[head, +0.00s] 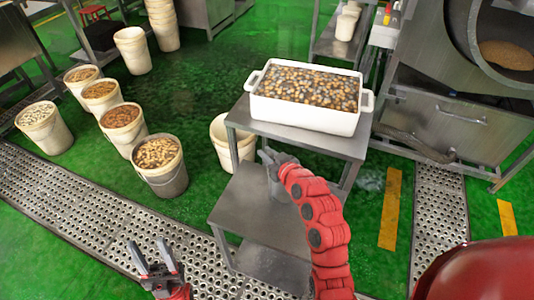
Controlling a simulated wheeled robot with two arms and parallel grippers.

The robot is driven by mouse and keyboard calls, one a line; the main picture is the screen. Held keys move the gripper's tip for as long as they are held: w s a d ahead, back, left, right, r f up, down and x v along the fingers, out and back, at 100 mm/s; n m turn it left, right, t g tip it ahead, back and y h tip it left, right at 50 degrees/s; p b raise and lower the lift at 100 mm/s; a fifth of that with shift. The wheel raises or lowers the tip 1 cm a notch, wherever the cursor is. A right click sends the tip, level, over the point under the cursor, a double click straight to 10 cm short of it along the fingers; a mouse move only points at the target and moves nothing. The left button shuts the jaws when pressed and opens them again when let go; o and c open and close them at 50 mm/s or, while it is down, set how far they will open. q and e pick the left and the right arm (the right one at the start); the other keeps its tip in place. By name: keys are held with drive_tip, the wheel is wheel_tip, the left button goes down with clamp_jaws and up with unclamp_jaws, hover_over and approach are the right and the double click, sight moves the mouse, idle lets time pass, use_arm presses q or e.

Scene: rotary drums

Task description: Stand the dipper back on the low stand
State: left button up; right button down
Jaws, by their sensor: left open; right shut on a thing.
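My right gripper (270,157) is over the low metal stand (240,212), with its red arm reaching up from the bottom. It is shut on the dipper (274,187), a grey metal cup partly hidden behind my gripper and arm. The dipper is at the back part of the low stand's top; I cannot tell whether its base touches the surface. My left gripper (156,260) is open and empty over the perforated metal floor strip at lower left.
A white tub (305,122) of brown and grey pieces stands on a taller table (345,146) behind the low stand. An empty-looking bucket (222,153) is beside it. Several filled buckets (165,182) stand left. A steel drum machine (440,125) is at right.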

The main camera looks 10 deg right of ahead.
drive_tip(key=shift+f, duration=0.2)
unclamp_jaws()
idle(0.4)
drive_tip(key=b+v, duration=0.1)
drive_tip(key=v, duration=0.8)
drive_tip(key=shift+b, duration=0.4)
idle(0.4)
